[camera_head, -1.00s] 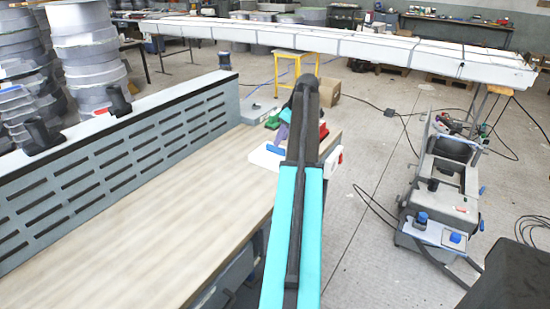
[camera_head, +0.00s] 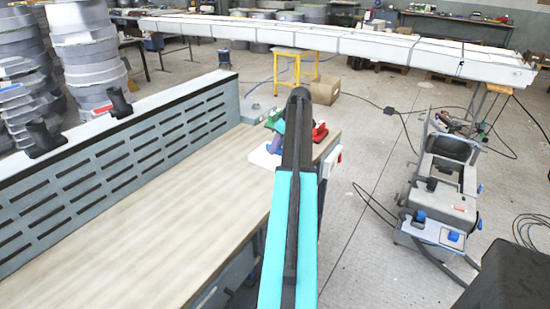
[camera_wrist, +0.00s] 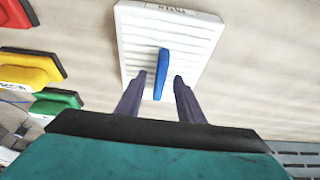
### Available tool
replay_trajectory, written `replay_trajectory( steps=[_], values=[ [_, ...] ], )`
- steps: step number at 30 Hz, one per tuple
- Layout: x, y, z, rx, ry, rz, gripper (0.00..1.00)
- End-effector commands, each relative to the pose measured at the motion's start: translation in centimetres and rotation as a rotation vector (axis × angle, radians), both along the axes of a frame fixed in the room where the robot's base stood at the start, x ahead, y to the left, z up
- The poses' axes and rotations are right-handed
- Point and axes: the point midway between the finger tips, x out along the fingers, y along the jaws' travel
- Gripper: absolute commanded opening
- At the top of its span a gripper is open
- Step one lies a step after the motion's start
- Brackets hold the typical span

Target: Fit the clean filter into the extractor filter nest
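A white ribbed filter (camera_wrist: 140,40) with a printed label and an upright blue handle (camera_wrist: 162,70) lies on the wooden bench top. Its white edge also shows in the head view (camera_head: 260,157), partly hidden by my arm. My gripper (camera_wrist: 160,77) is open, with its two dark purple fingers on either side of the blue handle. There are visible gaps between fingers and handle in the picture; whether the fingertips are level with it I cannot tell. In the head view my arm hides most of the gripper. I cannot pick out the extractor filter nest in either view.
Red, yellow (camera_wrist: 28,70) and green (camera_wrist: 55,103) dark-edged pieces stand left of the filter in the wrist view. A slotted grey panel (camera_head: 120,150) lines the bench's left side. The near bench top (camera_head: 150,235) is clear. A wheeled grey machine (camera_head: 445,190) stands at right.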

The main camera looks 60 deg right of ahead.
Motion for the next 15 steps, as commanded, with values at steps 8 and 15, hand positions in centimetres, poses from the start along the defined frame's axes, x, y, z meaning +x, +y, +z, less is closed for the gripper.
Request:
replay_trajectory(
  steps=[8,15],
  values=[
    [0.03,0.03,0.02,0.000,0.000,0.001,0.28],
    [0.05,0.05,0.03,0.000,0.000,0.001,0.00]
  ],
)
